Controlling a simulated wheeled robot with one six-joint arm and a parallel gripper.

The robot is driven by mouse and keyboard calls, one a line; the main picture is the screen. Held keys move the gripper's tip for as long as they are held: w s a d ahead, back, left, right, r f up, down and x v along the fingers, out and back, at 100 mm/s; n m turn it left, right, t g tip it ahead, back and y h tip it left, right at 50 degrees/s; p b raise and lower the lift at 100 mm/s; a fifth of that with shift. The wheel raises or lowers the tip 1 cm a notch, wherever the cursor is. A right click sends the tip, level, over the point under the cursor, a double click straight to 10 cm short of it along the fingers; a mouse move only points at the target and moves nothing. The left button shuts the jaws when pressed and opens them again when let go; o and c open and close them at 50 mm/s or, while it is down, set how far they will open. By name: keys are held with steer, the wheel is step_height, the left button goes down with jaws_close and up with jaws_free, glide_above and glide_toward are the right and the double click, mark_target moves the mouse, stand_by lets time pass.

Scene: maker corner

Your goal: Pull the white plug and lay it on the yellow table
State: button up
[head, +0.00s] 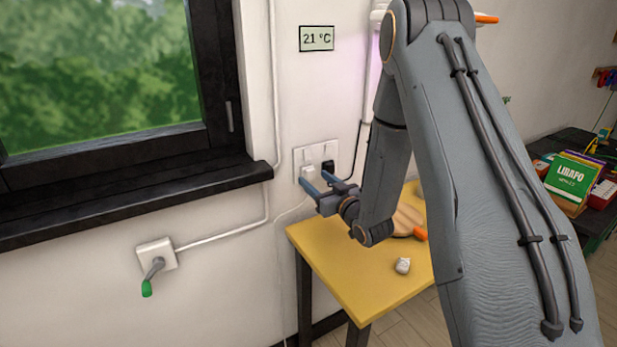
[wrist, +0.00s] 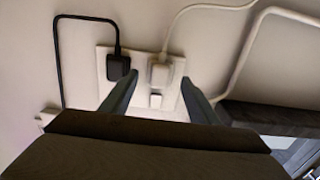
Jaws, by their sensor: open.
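The white plug (head: 308,171) sits in the wall socket plate (head: 315,150), beside a black plug (head: 328,167) on its right. In the wrist view the white plug (wrist: 161,74) has a white cord, and the black plug (wrist: 118,67) is on its left. My gripper (head: 313,180) is open, its fingers pointing at the socket plate. In the wrist view the fingertips (wrist: 160,79) stand one on each side of the white plug, with visible gaps. The left finger lies between the two plugs. The yellow table (head: 335,262) stands below, largely bare at its front left.
A small white lump (head: 402,266) lies on the table, and a round wooden board (head: 408,219) is partly hidden behind my arm. A dark windowsill (head: 130,197) juts out at left. A crank with a green handle (head: 147,287) is on the wall below it.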

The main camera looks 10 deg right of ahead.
steer(key=shift+b+x, duration=0.3)
steer(key=shift+x, duration=0.85)
stand_by(0.5)
jaws_close()
steer(key=p+v, duration=0.1)
steer(key=v, duration=0.5)
stand_by(1.3)
